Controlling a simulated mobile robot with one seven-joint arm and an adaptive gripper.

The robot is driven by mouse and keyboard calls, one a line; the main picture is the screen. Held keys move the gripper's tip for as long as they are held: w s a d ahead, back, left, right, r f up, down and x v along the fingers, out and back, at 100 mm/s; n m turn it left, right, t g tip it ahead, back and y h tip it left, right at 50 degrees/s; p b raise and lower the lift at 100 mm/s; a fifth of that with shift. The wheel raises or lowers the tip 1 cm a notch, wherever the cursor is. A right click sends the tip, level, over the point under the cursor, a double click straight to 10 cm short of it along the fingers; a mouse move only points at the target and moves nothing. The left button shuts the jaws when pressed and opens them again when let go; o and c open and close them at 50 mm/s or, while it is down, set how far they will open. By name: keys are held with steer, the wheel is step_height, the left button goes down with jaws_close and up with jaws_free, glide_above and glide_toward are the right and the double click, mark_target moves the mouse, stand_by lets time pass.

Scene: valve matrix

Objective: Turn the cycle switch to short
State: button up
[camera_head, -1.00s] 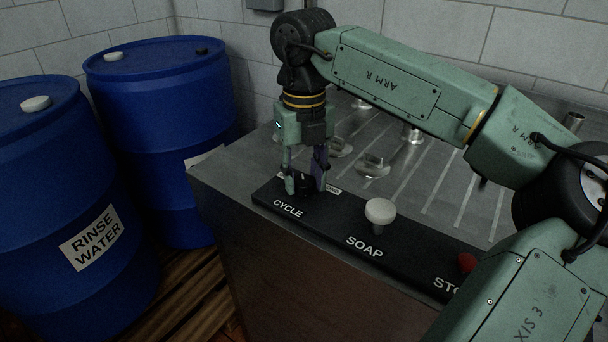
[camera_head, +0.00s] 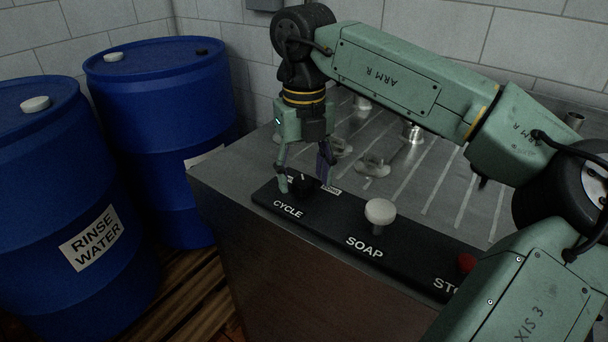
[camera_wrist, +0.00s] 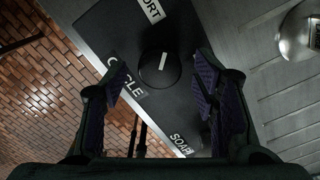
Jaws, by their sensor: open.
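The cycle switch is a round black knob (camera_head: 303,186) with a white pointer line, on a black panel (camera_head: 318,215) above the word CYCLE. In the wrist view the knob (camera_wrist: 158,72) shows whole, its pointer line aimed up and slightly right. A white label ending in "ORT" (camera_wrist: 151,10) is above the knob there, cut by the picture's edge. My gripper (camera_head: 306,184) points down with its fingers open, one on each side of the knob. In the wrist view my gripper (camera_wrist: 162,84) shows gaps between both fingers and the knob.
A white SOAP knob (camera_head: 380,212) and a red stop button (camera_head: 466,263) are along the panel to the right. Metal valve fittings (camera_head: 372,165) stand on the grey machine top behind. Blue drums (camera_head: 165,100) stand at the left.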

mark_target(304, 181)
step_height(304, 181, up, 11)
steer(key=shift+r, duration=0.2)
stand_by(0.4)
